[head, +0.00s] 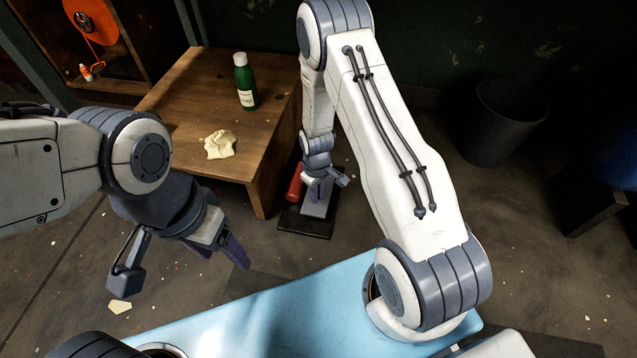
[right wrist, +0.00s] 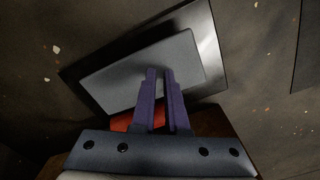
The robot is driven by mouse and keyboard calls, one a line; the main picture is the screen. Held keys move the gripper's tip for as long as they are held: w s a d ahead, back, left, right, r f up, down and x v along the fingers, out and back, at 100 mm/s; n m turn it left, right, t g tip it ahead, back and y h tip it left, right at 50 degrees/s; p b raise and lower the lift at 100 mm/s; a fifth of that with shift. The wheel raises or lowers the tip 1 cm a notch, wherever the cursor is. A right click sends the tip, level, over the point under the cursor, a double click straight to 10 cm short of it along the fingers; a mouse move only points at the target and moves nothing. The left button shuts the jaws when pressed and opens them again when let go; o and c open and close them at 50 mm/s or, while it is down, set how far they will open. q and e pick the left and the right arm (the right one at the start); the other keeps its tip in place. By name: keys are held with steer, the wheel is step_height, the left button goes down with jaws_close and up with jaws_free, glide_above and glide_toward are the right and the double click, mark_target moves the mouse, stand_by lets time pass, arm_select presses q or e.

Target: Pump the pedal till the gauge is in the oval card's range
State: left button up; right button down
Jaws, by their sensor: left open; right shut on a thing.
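The pedal is a pale grey plate (head: 319,208) on a dark base on the floor beside the wooden table; it also shows in the right wrist view (right wrist: 115,82). A red cylinder (head: 294,186) lies against it, partly hidden. My right gripper (head: 317,192) reaches down to the pedal, its purple fingers (right wrist: 160,72) close together with a thin gap, tips at the plate. What they grip is hard to see. My left gripper (head: 238,258) is open and empty, left of the pedal and nearer me. I see neither a gauge nor an oval card.
The wooden table (head: 185,90) holds a green bottle (head: 245,82) and a crumpled cream cloth (head: 220,145). A cabinet with an orange reel (head: 92,22) stands at the back left. A dark bin (head: 503,120) stands right on the floor. Floor between bin and pedal is largely clear.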

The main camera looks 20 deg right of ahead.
steer(key=shift+w, duration=0.25)
steer(key=r+p, duration=0.4)
steer(key=shift+s+r+p, duration=0.2)
steer(key=shift+r+p, duration=0.1)
steer(key=shift+p, duration=0.1)
steer(key=shift+f, duration=0.15)
steer(key=shift+w+f+b, duration=0.15)
steer(key=shift+f+b, duration=1.25)
steer(key=shift+f, duration=0.95)
step_height(320, 180, up, 5)
steer(key=p, duration=0.5)
steer(key=shift+f, duration=0.15)
